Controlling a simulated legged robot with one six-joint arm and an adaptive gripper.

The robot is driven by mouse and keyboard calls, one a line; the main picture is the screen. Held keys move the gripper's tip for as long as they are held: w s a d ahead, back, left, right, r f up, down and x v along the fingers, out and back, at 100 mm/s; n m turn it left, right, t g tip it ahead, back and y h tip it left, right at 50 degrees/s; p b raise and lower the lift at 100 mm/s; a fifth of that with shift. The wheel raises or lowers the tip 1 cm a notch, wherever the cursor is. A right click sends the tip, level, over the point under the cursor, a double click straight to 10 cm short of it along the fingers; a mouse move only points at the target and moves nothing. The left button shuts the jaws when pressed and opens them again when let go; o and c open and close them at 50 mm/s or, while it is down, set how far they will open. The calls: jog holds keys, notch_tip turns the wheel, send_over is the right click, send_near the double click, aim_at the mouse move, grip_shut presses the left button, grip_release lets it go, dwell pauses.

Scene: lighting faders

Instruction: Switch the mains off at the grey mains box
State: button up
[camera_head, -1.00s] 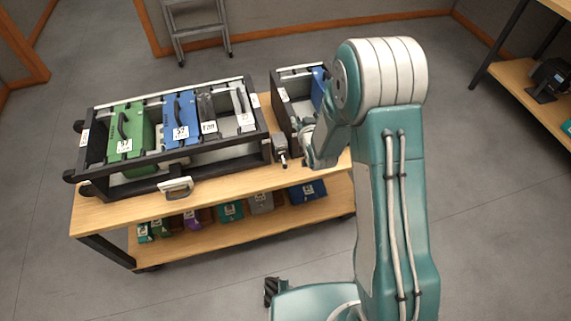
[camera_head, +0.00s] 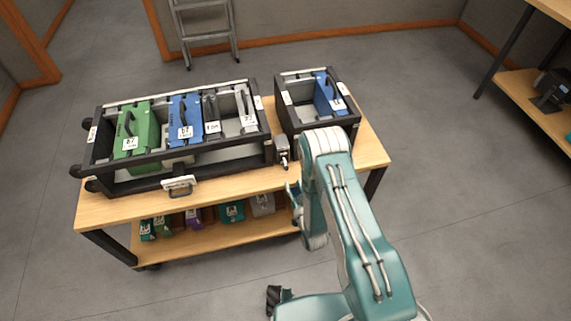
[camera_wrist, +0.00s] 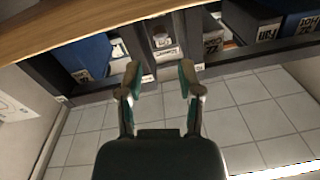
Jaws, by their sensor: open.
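The grey mains box (camera_head: 282,148) is a small box standing on the wooden table between the two black racks, near the front edge. A short dark and pale part shows on its front, but its switch position is too small to tell. In the wrist view a grey box with a pale label (camera_wrist: 163,42) shows between the racks, beyond the gap between my fingertips. My gripper (camera_wrist: 159,76) is open and empty, with its fingers apart. In the head view my wrist is just in front of the table edge, below the mains box, and my arm hides most of the gripper.
The larger rack (camera_head: 215,150) holds green, blue and grey modules. The smaller rack (camera_head: 318,125) with a blue module stands right of the box. The wooden table (camera_head: 125,210) has a lower shelf with several coloured modules. The floor in front is clear.

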aim_at(287, 169)
jog(key=x, duration=1)
jog(key=shift+s, duration=0.1)
grip_shut()
